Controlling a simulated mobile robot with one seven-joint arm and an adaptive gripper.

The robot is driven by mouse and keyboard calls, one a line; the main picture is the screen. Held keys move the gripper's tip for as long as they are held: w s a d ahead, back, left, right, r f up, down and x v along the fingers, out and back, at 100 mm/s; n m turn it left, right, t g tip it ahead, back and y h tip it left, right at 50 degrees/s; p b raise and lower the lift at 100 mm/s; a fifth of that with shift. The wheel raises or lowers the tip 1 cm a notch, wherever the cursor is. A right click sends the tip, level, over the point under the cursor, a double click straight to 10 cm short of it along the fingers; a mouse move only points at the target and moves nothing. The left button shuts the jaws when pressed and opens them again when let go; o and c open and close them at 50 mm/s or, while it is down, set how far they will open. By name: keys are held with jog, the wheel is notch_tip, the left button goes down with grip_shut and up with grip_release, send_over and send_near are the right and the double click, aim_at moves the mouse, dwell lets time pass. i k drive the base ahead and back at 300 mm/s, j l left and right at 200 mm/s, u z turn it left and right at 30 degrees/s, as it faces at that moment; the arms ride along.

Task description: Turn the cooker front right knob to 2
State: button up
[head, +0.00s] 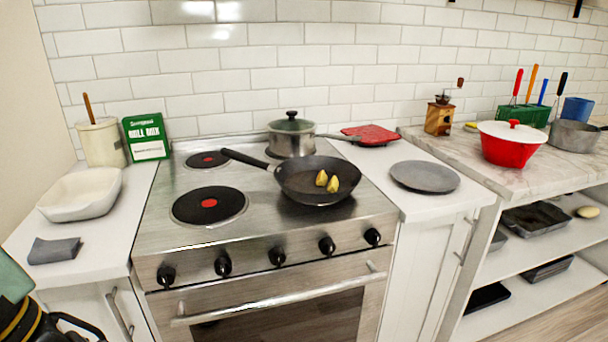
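The cooker (165,220) stands at centre left, with a row of several black knobs along its steel front. The rightmost knob (372,237) sits below the right front corner of the hob. Beside it is another knob (327,246), then a middle knob (277,256). I cannot tell from markings which knob serves the front right plate, and the numbers are too small to read. Part of my arm (22,322) shows at the lower left corner, well apart from the knobs. My gripper's fingertips do not show.
A frying pan (295,185) with yellow pieces covers the front right of the hob. A lidded pot (291,137) stands behind it. The oven handle (280,300) juts out below the knobs. A grey plate (425,176) lies on the right counter. The space before the right knobs looks clear.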

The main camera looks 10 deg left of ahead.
aim_at(327, 246)
jog(key=k+l+z, duration=0.25)
jog(key=z, duration=0.2)
jog(key=k+l+z, duration=0.25)
jog(key=z, duration=0.15)
